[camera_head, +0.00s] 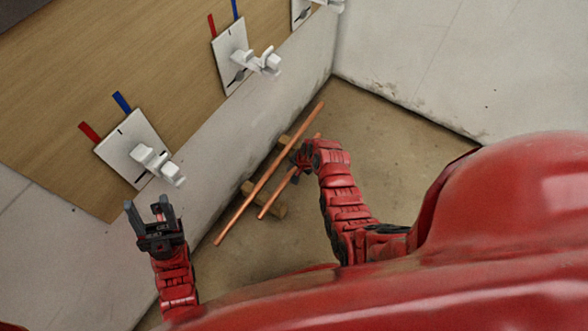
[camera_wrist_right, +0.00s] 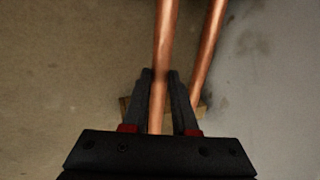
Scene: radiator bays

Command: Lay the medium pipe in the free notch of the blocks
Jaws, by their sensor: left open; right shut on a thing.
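Two copper pipes lie side by side at a slant in the head view. The longer pipe (camera_head: 252,196) is on the left and crosses over the wooden blocks (camera_head: 279,210). The shorter pipe (camera_head: 273,203), which looks like the medium one, is to its right, roughly parallel. My right gripper (camera_head: 297,168) is shut on this shorter pipe. In the right wrist view the held pipe (camera_wrist_right: 164,40) runs between the fingers (camera_wrist_right: 160,76), with the other pipe (camera_wrist_right: 208,50) beside it. The notches are hidden. My left gripper (camera_head: 147,203) is open and empty, away from the pipes.
A wooden board (camera_head: 100,60) on the wall carries white plates with valve-like fittings (camera_head: 157,163) and red and blue strips. The low wall beneath it runs close beside the longer pipe. Bare floor (camera_head: 385,150) lies to the right of the blocks.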

